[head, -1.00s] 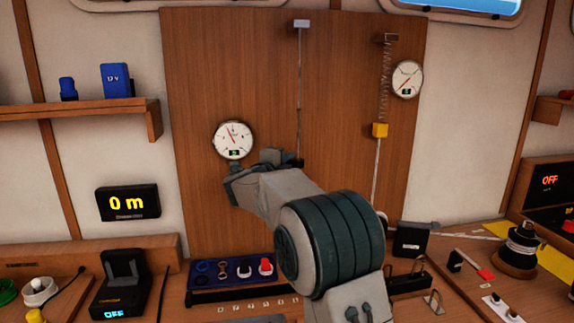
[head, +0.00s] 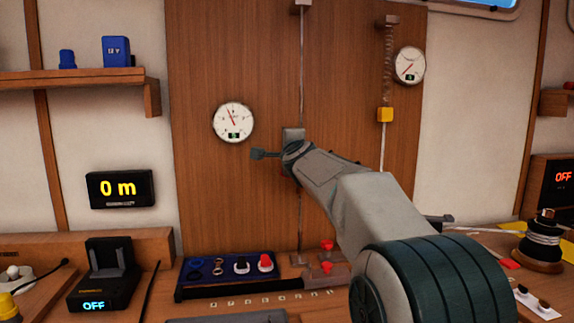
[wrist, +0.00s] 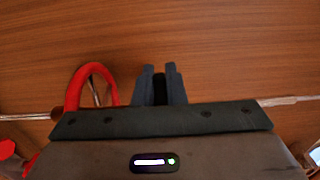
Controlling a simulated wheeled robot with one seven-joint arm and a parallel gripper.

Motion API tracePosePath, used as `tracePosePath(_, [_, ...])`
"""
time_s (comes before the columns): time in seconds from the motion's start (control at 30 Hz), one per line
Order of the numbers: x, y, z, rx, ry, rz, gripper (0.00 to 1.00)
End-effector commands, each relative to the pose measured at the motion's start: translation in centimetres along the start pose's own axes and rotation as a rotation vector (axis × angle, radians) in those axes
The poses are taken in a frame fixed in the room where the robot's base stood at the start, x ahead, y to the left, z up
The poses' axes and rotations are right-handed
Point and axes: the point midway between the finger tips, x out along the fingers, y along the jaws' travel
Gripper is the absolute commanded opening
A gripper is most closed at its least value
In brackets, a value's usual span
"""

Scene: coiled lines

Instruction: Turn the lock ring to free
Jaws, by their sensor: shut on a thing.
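In the wrist view, my gripper (wrist: 160,88) has its two dark fingers close together against the brown panel, shut on a narrow dark piece (wrist: 160,82) between them. I cannot tell for sure whether that piece is the lock ring. A red loop (wrist: 74,88) with thin silvery bars inside it lies just left of the fingers, apart from them. Its lower part is hidden by my gripper body.
Two round gauges (head: 233,123) (head: 410,65) are on the panel (head: 210,60). A yellow block (head: 385,114) hangs under a spring at right. Below are a dark tray (head: 225,268) of small parts and red pieces (head: 327,267). A display (head: 120,189) reads 0 m.

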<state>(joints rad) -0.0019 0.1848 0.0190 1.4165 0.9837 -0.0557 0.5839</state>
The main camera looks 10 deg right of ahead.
Motion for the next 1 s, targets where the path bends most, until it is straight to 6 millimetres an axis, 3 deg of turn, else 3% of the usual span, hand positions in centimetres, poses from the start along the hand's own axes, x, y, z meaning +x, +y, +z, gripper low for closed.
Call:
tracePosePath(0.03, [-0.1,1.0,-0.3,-0.001,-0.024,0.000,0.00])
tracePosePath(1.0, [-2.0,0.0,-1.0,0.002,-0.686,0.002,0.00])
